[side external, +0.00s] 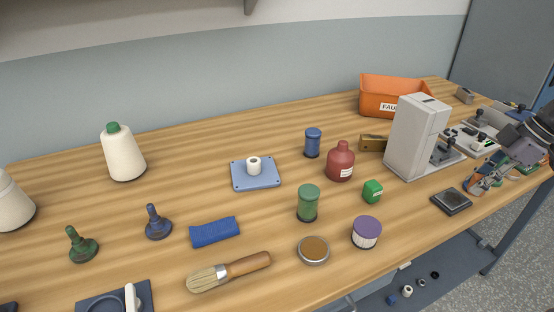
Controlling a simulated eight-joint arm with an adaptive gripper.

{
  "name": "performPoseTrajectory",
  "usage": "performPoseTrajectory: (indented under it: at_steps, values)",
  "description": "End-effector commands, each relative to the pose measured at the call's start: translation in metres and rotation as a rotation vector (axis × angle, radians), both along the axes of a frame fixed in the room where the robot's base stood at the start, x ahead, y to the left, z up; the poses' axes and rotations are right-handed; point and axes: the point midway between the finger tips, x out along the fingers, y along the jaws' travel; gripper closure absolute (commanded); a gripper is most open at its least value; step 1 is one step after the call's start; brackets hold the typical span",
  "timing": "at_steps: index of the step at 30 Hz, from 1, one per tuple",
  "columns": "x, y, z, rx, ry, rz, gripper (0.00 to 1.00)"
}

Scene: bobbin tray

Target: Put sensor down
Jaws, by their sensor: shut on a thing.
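My gripper (482,184) is at the far right, low over the table's right end near the front edge. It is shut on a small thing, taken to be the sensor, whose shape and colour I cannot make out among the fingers. I cannot tell whether that thing touches the table. A dark square pad (451,201) lies on the wood just left of my gripper.
A grey boxy machine (415,135) stands left of my gripper. A light tray (470,137) with small parts lies behind it. An orange bin (392,97) is at the back.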

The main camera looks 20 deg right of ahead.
Motion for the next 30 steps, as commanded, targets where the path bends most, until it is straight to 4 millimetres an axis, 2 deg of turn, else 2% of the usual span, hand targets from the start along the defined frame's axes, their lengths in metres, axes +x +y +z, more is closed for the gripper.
performPoseTrajectory:
  at_steps: [9,15,23,30]
  values:
    - [0.041,0.049,-0.037,-0.001,0.000,0.009,1.00]
    - [0.062,0.073,-0.056,0.000,0.000,0.006,1.00]
    - [0.069,0.080,-0.068,0.000,0.000,0.000,1.00]
    - [0.069,0.080,-0.094,-0.001,-0.001,-0.001,1.00]
